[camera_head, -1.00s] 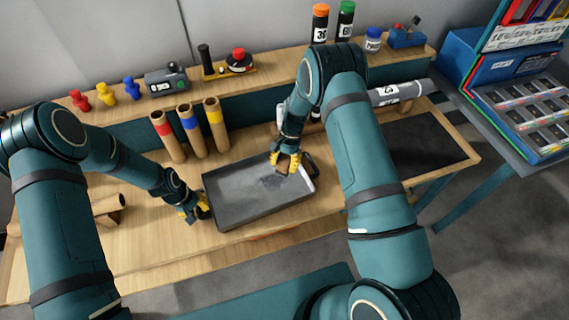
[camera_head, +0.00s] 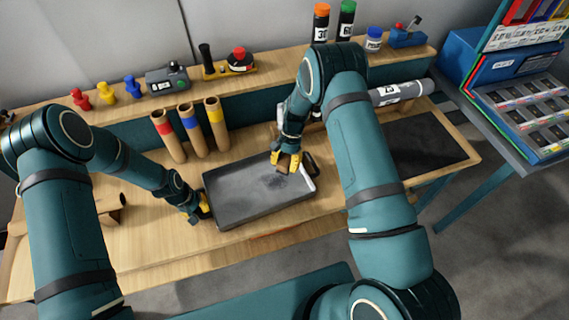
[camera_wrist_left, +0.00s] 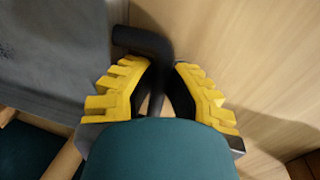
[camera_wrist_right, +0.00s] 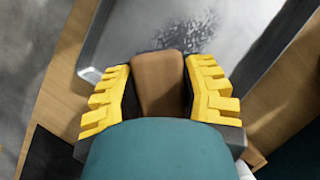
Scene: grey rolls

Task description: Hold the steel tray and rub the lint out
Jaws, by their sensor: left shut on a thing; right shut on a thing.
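The steel tray (camera_head: 225,212) is a shallow grey rectangle lying on the wooden bench. A dark speckled patch of lint (camera_head: 275,182) is on its floor, toward the right; it also shows in the right wrist view (camera_wrist_right: 190,35). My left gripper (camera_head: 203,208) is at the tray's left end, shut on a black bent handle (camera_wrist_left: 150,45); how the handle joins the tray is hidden. My right gripper (camera_head: 287,161) is over the tray's right part, shut on a brown block (camera_wrist_right: 159,85), beside the lint. I cannot tell whether the block touches the tray floor.
Three cardboard tubes (camera_head: 192,130) with coloured bands stand behind the tray. A grey roll (camera_head: 390,92) and a dark mat (camera_head: 425,150) are to the right. A brown roll (camera_head: 112,203) lies left of my left gripper. A back shelf holds bottles and small devices.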

